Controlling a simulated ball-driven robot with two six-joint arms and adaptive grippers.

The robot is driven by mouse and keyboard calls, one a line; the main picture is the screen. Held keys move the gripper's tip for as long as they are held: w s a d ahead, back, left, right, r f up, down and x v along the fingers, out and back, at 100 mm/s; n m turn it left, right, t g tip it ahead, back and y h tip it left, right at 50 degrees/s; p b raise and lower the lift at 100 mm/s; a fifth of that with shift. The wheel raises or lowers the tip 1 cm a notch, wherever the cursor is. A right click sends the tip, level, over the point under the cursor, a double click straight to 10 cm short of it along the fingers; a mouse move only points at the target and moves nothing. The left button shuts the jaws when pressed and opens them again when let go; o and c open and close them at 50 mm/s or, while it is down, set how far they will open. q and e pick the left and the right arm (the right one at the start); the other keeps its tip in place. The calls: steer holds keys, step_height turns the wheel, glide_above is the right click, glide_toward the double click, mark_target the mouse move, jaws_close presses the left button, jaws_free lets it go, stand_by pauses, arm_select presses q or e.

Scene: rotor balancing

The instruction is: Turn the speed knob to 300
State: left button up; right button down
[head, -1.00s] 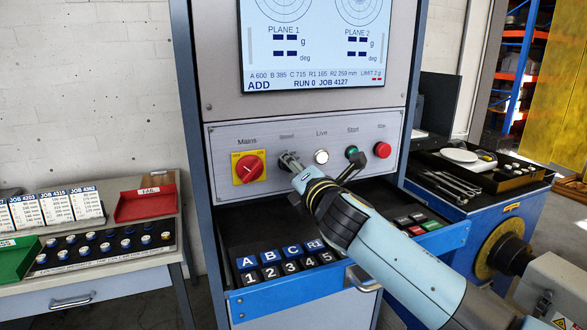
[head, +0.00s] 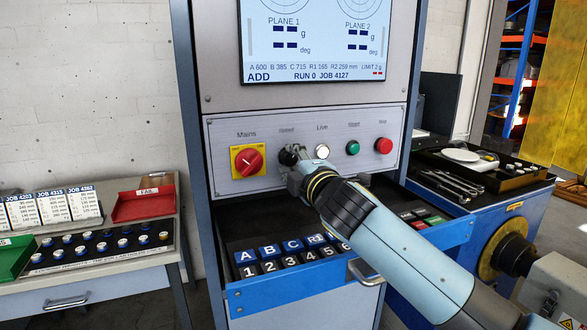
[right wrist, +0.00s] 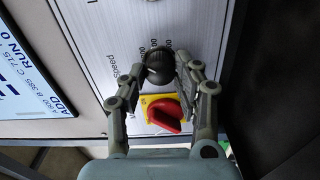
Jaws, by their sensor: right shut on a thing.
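The speed knob (head: 288,156) is a small black knob on the grey control panel (head: 225,135), between the red Mains switch and the white Live light. My right gripper (head: 292,158) is at the knob, its fingers shut on it. In the right wrist view the black knob (right wrist: 160,66) sits between the two fingertips (right wrist: 160,74). The Speed label shows beside it, but the scale numbers are partly hidden and too small to read. My left gripper is not in view.
The red Mains switch (head: 248,161) on its yellow plate is close to the knob. The Live light (head: 322,151), green Start button (head: 352,148) and red Stop button (head: 383,146) are to the right. An open drawer (head: 262,301) with lettered and numbered keys juts out below.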

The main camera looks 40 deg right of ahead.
mark_target(287, 110)
steer(key=m+b, duration=0.1)
steer(key=m, duration=0.1)
steer(key=m+b, duration=0.1)
steer(key=m, duration=0.1)
steer(key=shift+f+m, duration=0.2)
steer(key=shift+m, duration=0.1)
steer(key=shift+m+b, duration=0.9)
steer(key=shift+m, duration=0.9)
steer(key=c, duration=1)
jaws_free()
steer(key=shift+r, duration=0.1)
steer(key=shift+o, duration=0.2)
steer(key=shift+r, duration=0.3)
step_height(287, 110, up, 10)
steer(key=shift+f, duration=0.25)
